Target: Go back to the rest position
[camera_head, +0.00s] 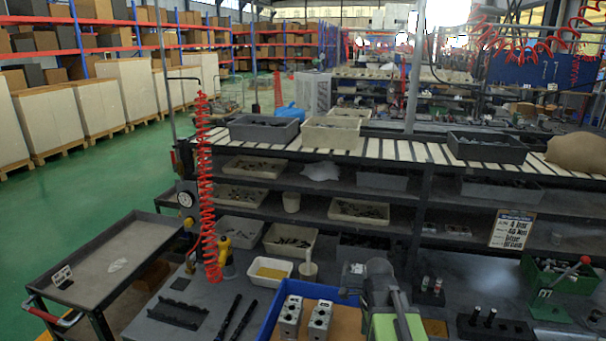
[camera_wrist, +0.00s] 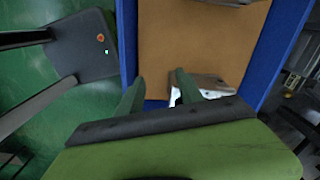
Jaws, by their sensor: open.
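In the wrist view, my gripper (camera_wrist: 158,82) is open, with its two dark green fingers apart and only bare tray floor showing between the tips. A metal valve block (camera_wrist: 208,83) lies beside the right finger, partly hidden by it. Another block edge shows at the top of that view. The blue tray (camera_head: 270,318) has a brown floor, and its blue wall also shows in the wrist view (camera_wrist: 127,40). In the head view, two silver valve blocks, a left one (camera_head: 290,316) and a right one (camera_head: 319,317), stand in the tray, left of my arm.
A red coiled hose (camera_head: 207,190) hangs left of the tray. A white bin with yellow contents (camera_head: 270,283) stands behind it. A black block with pegs (camera_head: 495,328) and a green fixture with a red-knobbed lever (camera_head: 552,300) are at right. A grey cart (camera_head: 110,262) stands at left.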

